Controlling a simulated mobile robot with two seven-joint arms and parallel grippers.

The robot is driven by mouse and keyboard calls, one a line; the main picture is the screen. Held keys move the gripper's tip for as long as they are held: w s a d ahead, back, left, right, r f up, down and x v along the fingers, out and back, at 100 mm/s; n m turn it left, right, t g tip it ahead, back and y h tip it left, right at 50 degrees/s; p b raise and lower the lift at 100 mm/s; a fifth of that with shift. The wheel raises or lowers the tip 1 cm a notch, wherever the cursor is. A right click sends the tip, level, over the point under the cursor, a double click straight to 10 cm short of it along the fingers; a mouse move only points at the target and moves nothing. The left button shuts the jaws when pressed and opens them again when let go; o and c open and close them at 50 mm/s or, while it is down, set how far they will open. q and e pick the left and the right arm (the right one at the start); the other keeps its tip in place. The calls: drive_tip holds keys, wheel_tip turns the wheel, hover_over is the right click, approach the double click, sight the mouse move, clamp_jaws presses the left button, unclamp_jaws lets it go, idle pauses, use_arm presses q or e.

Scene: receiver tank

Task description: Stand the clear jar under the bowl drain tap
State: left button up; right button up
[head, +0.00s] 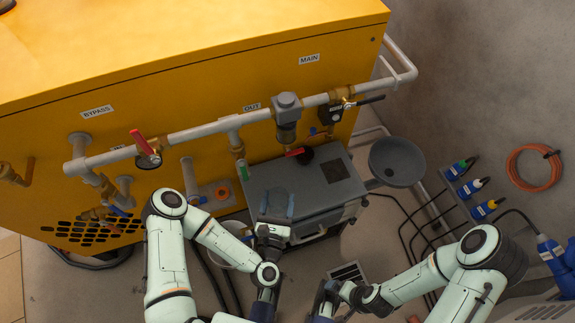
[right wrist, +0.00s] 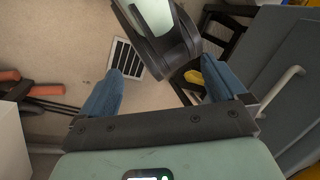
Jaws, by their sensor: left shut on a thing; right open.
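The filter bowl (head: 287,132) hangs under a grey square head on the white pipe. Its drain is at the bottom, near a small red handle (head: 295,152); the tap itself is too small to make out clearly. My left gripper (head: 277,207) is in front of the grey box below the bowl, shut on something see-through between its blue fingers. I take this to be the clear jar, but its outline hardly shows. My right gripper is low in the head view; in the right wrist view (right wrist: 158,68) its blue fingers are apart and empty.
A grey box (head: 325,185) stands against the yellow tank (head: 190,75). A round grey basin (head: 397,162) is right of it. A floor grate (head: 347,273) lies below. A pale bucket (head: 238,257) is behind my left arm.

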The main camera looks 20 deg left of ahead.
use_arm(q)
drive_tip(key=shift+w+d+h, duration=0.2)
drive_tip(key=shift+w+h, duration=0.2)
drive_tip(key=shift+w, duration=0.05)
drive_tip(key=shift+y, duration=0.4)
drive_tip(key=w, duration=0.4)
drive_tip(key=w+a+b, duration=0.1)
drive_tip(key=w, duration=0.4)
drive_tip(key=w+a, duration=0.1)
drive_tip(key=w, duration=0.4)
drive_tip(key=shift+w+b, duration=0.1)
drive_tip(key=shift+b, duration=0.2)
wheel_tip(320, 180, down, 4)
drive_tip(key=shift+d+r+b, duration=0.1)
drive_tip(key=shift+r+b, duration=0.1)
drive_tip(key=shift+b, duration=0.3)
drive_tip(key=shift+r, duration=0.1)
use_arm(e)
drive_tip(key=shift+t+h, duration=0.4)
drive_tip(key=shift+t, duration=0.3)
drive_tip(key=w+f, duration=0.1)
drive_tip(key=w+d+f, duration=0.2)
drive_tip(key=w, duration=0.1)
drive_tip(key=shift+f, duration=0.1)
